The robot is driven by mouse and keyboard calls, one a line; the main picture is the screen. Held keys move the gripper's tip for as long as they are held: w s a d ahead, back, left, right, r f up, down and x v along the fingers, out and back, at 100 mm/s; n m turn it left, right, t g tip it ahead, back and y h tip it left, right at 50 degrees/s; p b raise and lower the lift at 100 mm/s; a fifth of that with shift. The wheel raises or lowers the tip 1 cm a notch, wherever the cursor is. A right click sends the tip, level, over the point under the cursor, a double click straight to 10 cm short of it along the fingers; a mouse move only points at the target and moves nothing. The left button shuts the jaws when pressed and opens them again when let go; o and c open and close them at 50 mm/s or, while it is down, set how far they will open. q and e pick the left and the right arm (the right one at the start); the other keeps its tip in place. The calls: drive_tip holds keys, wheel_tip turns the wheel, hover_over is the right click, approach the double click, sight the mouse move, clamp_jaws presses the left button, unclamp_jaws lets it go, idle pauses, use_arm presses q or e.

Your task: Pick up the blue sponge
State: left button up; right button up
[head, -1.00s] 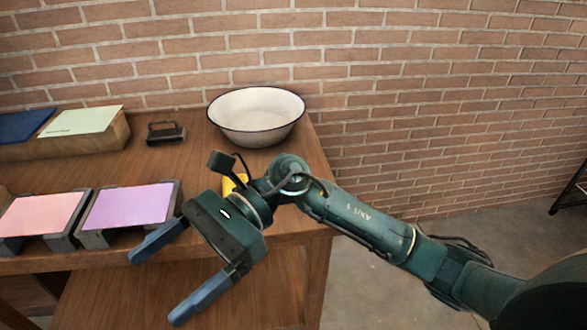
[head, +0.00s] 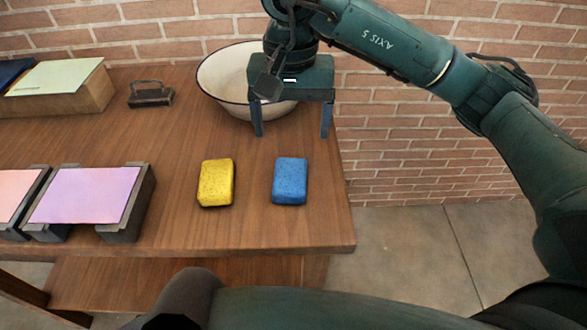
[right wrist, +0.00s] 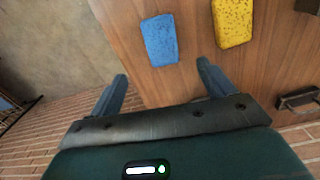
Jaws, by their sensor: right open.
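The blue sponge (head: 290,181) lies flat on the wooden table near its right end. It also shows in the right wrist view (right wrist: 160,40), ahead of the fingers and roughly between their lines. My right gripper (head: 291,132) is open and empty, its fingers pointing down. In the head view it is above and behind the sponge, in front of the white bowl, and apart from the sponge. In the right wrist view the fingers (right wrist: 162,72) stand wide apart with nothing between them. My left gripper is not in view.
A yellow sponge (head: 216,183) lies just left of the blue one. A white bowl (head: 222,78) stands behind, partly hidden by my gripper. A hand press with a purple sheet (head: 85,195) is at left. The table edge (head: 230,250) is in front.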

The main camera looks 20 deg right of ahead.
hover_over(290, 175)
wheel_tip(290, 175, down, 7)
drive_tip(key=shift+s+d+p, duration=0.1)
drive_tip(key=shift+p, duration=0.2)
drive_tip(key=shift+f+p, duration=0.6)
drive_tip(key=shift+f, duration=2.25)
drive_tip(key=c, duration=1.1)
